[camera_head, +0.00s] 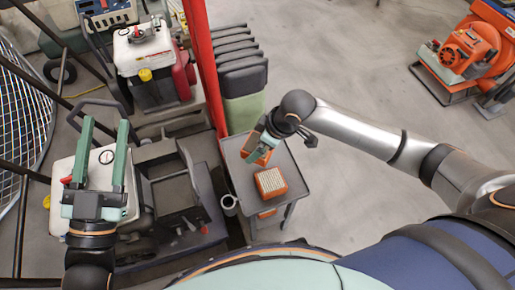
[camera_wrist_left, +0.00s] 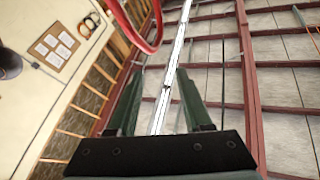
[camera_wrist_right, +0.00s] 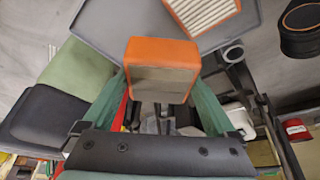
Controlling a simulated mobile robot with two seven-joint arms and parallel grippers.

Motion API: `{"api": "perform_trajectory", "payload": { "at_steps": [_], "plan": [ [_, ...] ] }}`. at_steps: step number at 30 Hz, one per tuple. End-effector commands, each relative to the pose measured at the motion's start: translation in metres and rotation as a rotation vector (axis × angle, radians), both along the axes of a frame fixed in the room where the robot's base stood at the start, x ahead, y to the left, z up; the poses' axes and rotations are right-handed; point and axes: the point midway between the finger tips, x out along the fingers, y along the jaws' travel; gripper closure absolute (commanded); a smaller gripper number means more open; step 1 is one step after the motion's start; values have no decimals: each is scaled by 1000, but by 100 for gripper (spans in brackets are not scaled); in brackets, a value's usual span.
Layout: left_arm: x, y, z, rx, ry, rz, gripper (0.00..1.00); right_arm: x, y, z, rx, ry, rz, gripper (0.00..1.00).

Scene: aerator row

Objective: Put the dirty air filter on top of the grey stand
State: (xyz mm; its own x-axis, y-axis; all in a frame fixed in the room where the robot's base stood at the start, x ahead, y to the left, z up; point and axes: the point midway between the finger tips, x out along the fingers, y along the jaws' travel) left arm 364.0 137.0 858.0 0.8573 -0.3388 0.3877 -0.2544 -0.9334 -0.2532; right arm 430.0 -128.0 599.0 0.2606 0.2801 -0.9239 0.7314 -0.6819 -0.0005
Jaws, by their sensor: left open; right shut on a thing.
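My right gripper (camera_head: 259,147) is shut on an orange-framed air filter (camera_head: 263,158). In the right wrist view this filter (camera_wrist_right: 162,72) shows a dull brown face and sits between the two green fingers. It overlaps the far left part of the grey stand's top (camera_head: 290,166); I cannot tell whether it touches. A second orange filter with pale pleats (camera_head: 270,182) lies on the stand's top, nearer to me. It also shows in the right wrist view (camera_wrist_right: 203,12). My left gripper (camera_head: 105,135) is open and empty, pointing upward at the left.
Something orange (camera_head: 267,213) shows low under the top. A red post (camera_head: 205,65) and green-grey stacked bins (camera_head: 243,95) stand behind left. Machines crowd the left. Floor at right is clear up to an orange machine (camera_head: 465,50).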

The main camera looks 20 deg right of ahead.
Motion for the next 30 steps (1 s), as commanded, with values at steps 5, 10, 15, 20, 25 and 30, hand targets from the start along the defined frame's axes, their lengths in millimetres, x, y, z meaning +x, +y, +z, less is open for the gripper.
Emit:
{"api": "perform_trajectory", "payload": {
  "at_steps": [5,10,15,20,25,30],
  "plan": [
    [-22,-5,41,4,-203,-37,50,14,-3,-19,-1,-1,-2,64],
    [-46,-9,71,6,-364,-69,50,23,-5,-30,0,-1,0,64],
    [-53,-10,74,1,-409,-84,50,34,-7,-43,0,-1,0,64],
    [-58,-11,73,-2,-432,-94,50,41,-9,-53,0,-2,-2,64],
    [-57,-12,55,-19,-418,-107,50,39,-9,-79,-1,-1,1,64],
    [-57,-12,57,-21,-415,-110,50,39,-9,-79,-1,-2,0,64]
  ]
}}
